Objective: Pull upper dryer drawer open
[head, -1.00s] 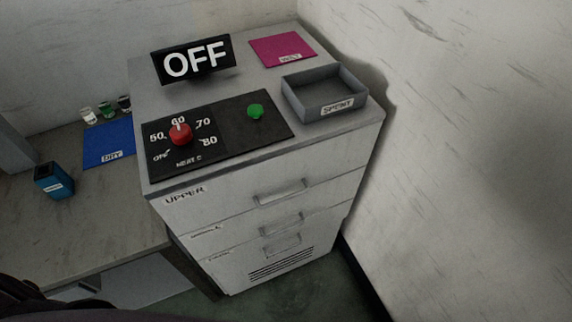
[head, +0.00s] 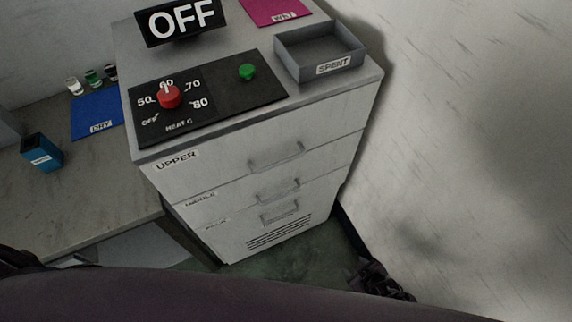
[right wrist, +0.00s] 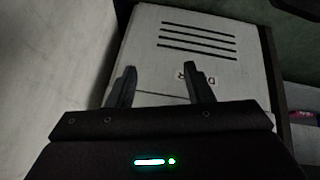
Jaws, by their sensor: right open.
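The dryer is a white cabinet with an upper drawer (head: 230,150) labelled UPPER. The upper drawer is shut, and its bar handle (head: 276,154) is on the front, right of the label. Two more shut drawers sit below it, above a slotted vent (head: 279,234). My right gripper (head: 382,281) is at the lower right, near the wall, well below and apart from the handle. In the right wrist view its two fingers (right wrist: 157,84) are spread and empty, with the slotted lower dryer front (right wrist: 198,45) beyond. My left gripper does not show clearly; only a dark part is at the left edge.
On the dryer top are an OFF display (head: 180,20), a control panel with a red knob (head: 168,97) and green button (head: 247,71), a grey SPENT tray (head: 320,52) and a pink mat (head: 273,10). A wall (head: 470,110) stands close on the right.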

